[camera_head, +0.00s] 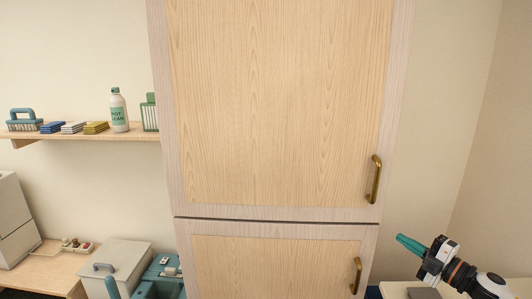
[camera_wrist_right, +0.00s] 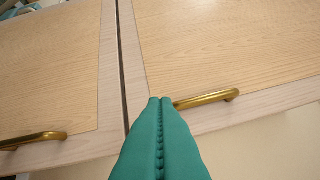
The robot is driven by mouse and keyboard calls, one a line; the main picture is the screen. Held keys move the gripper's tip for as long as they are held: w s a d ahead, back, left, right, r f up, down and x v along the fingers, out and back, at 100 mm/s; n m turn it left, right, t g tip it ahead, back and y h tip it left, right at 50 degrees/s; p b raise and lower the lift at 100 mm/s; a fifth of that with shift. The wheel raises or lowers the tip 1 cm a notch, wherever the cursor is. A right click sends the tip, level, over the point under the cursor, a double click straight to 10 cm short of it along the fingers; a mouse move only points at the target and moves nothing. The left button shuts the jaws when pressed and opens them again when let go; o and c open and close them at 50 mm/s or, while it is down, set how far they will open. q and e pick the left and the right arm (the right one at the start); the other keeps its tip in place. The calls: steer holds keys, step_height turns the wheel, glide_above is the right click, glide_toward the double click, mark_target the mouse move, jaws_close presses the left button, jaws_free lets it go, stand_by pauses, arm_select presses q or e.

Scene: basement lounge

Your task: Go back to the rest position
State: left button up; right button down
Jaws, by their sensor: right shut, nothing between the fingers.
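My right gripper (camera_head: 413,245) has teal fingers and shows at the lower right of the head view, to the right of the tall wooden cabinet. In the right wrist view its fingers (camera_wrist_right: 160,104) are shut together with nothing between them. The cabinet's upper door (camera_head: 280,100) and lower door (camera_head: 275,265) both look closed. The upper brass handle (camera_head: 375,180) and lower brass handle (camera_head: 357,275) are apart from the gripper in the head view. In the wrist view the fingertips overlap the end of one handle (camera_wrist_right: 207,98), and contact cannot be told. My left gripper is not in view.
A wall shelf (camera_head: 85,136) at left holds a brush, sponges and a spray-cleaner bottle (camera_head: 118,110). Below are a wooden surface (camera_head: 40,272), a power strip (camera_head: 77,245), a grey lidded bin (camera_head: 115,262) and a teal machine (camera_head: 160,275). A pale surface (camera_head: 395,290) lies under my right arm.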

steer(key=s+a+f+m+g+h, duration=0.1)
steer(key=s+a+f+m+h, duration=0.4)
steer(key=a+f+m, duration=0.15)
steer(key=s+a+f+m+h, duration=0.4)
steer(key=s+a+f+m, duration=0.15)
steer(key=f+m, duration=0.2)
steer(key=s+a+f+m+g+h, duration=0.15)
steer(key=s+g, duration=0.25)
steer(key=s, duration=0.6)
steer(key=s+a+f+m+g, duration=0.1)
steer(key=s+f+m+g, duration=0.2)
steer(key=s, duration=0.6)
steer(key=s+a+f+m+g, duration=0.15)
steer(key=s+g, duration=0.25)
steer(key=s, duration=0.6)
step_height(320, 180, down, 28)
steer(key=s+g, duration=0.1)
steer(key=s+d+f, duration=0.2)
steer(key=s+f, duration=0.5)
steer(key=s, duration=0.1)
steer(key=s+d+f+g, duration=0.1)
steer(key=s+f, duration=0.7)
steer(key=shift+d+g, duration=0.3)
steer(key=shift+d, duration=0.1)
steer(key=shift+s, duration=0.1)
